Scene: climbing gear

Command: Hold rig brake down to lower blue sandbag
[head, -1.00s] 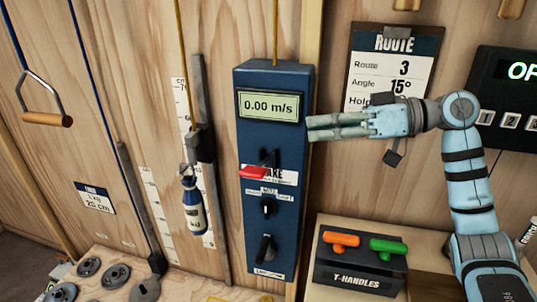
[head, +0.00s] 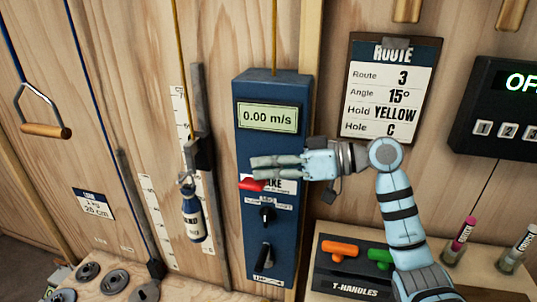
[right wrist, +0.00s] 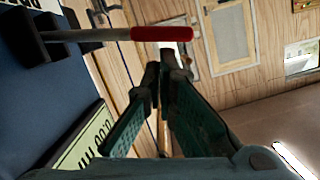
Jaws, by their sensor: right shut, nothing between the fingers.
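The blue rig box (head: 245,225) stands on the wooden wall, its display (head: 268,117) reading 0.00 m/s. Its brake lever has a red handle (head: 252,184) sticking out to the left; the red handle also shows in the right wrist view (right wrist: 162,34). The blue sandbag (head: 193,215) hangs left of the box beside a white scale. My right gripper (head: 252,168) is shut and empty, in front of the box just above the red handle. In the right wrist view its fingertips (right wrist: 163,72) point just below the handle; I cannot tell whether they touch. My left gripper is out of view.
A T-handles block (head: 345,284) with orange and green handles stands below my right arm. A route card (head: 391,90) and a dark display panel (head: 500,105) hang at right. Weight plates (head: 115,281) lie at lower left. A wooden pull handle (head: 45,131) hangs at left.

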